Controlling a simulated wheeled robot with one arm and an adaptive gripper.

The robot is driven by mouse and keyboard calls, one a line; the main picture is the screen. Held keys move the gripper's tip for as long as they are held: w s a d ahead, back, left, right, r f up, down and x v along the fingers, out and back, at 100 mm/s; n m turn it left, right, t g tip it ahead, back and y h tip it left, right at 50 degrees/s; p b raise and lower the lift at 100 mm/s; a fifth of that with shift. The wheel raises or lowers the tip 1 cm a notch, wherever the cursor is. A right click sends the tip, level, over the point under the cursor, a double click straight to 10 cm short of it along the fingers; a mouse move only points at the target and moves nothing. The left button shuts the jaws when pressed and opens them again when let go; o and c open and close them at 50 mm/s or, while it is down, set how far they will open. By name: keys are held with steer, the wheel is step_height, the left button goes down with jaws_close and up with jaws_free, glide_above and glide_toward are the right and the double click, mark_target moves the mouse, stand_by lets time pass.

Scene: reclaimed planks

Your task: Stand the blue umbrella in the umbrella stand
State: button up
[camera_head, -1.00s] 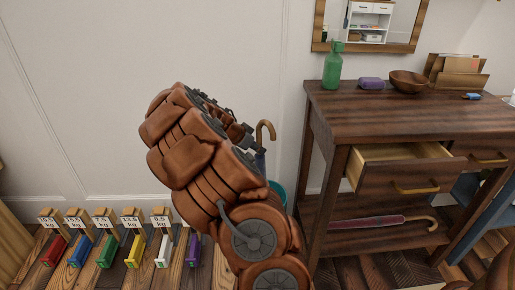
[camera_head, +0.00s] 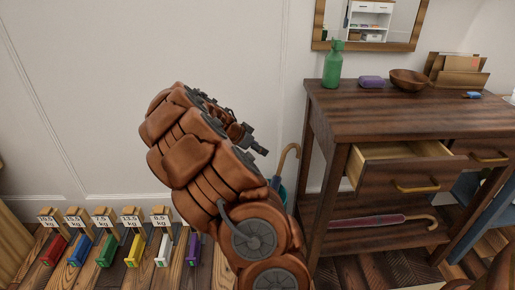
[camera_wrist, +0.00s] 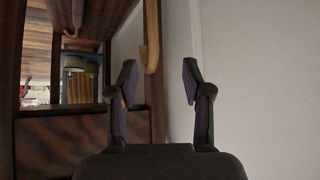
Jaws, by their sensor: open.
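The blue umbrella (camera_head: 276,182) has a tan hooked handle, leans to the right beside the table's left legs, and is mostly hidden by my arm. A teal rim (camera_head: 284,192), seemingly the umbrella stand, shows behind its lower part; I cannot tell how far inside the umbrella is. My gripper (camera_head: 257,143) is open and empty, just left of the handle. In the wrist view, the open fingers (camera_wrist: 158,85) point toward the tan handle (camera_wrist: 152,38), which lies beyond the fingertips.
A dark wooden table (camera_head: 420,110) has one drawer (camera_head: 405,165) pulled open. A reddish umbrella (camera_head: 375,221) lies on its lower shelf. A green bottle (camera_head: 333,65), purple soap-like block (camera_head: 371,82) and bowl (camera_head: 408,80) stand on top. Several coloured weights (camera_head: 136,250) line the floor at left.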

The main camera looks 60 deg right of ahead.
steer(key=shift+a+r, duration=0.1)
steer(key=v, duration=1.1)
steer(key=shift+a+r, duration=0.25)
steer(key=shift+r, duration=0.05)
stand_by(0.5)
steer(key=s+a+r+n+y+p, duration=0.1)
steer(key=s+a+r+n+p, duration=0.2)
steer(key=a+r+p, duration=0.6)
steer(key=s+a+r+n+y+p, duration=0.2)
steer(key=s+a+r+n+p, duration=0.4)
steer(key=a, duration=0.4)
steer(key=s+a+r+n+y+p, duration=0.3)
steer(key=s+a+r+n+p, duration=0.3)
steer(key=s+a+r+p, duration=0.2)
steer(key=s+a+r+n+t+y+p, duration=0.1)
steer(key=s+a+r+n+y+p, duration=0.1)
steer(key=s+a+r+n+p, duration=0.4)
steer(key=s+a+r+p, duration=0.1)
steer(key=a+p, duration=0.3)
steer(key=a, duration=0.3)
steer(key=shift+s+n, duration=0.3)
steer(key=shift+c, duration=0.7)
steer(key=shift+d, duration=0.15)
